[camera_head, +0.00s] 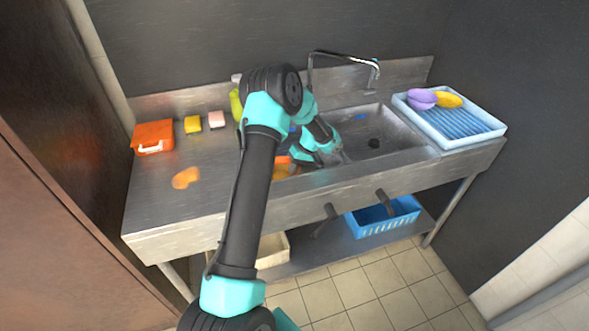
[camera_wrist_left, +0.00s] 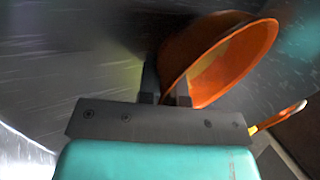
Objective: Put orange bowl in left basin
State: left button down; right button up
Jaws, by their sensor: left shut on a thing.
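The orange bowl (camera_wrist_left: 232,62) is large and tilted in the left wrist view, its wall between the fingers of my left gripper (camera_wrist_left: 165,92). In the head view, part of the orange bowl (camera_head: 282,168) shows beside my arm, near the left gripper (camera_head: 300,156), which is shut on it. The bowl is over or inside the left part of the steel sink; its exact height is hard to tell. The left basin (camera_head: 318,168) is mostly hidden behind my arm. My right gripper is not in view.
The right basin (camera_head: 392,133) has a dark drain, with a faucet (camera_head: 345,58) behind. A blue rack (camera_head: 455,122) holds purple and yellow bowls at right. An orange box (camera_head: 152,137), sponges (camera_head: 193,124) and an orange flat patch (camera_head: 185,177) are on the left counter.

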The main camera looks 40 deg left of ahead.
pick_arm(q)
jog(key=shift+f, duration=0.1)
jog(key=c, duration=1.3)
grip_release()
jog(key=v, duration=1.2)
jog(key=shift+r, duration=0.2)
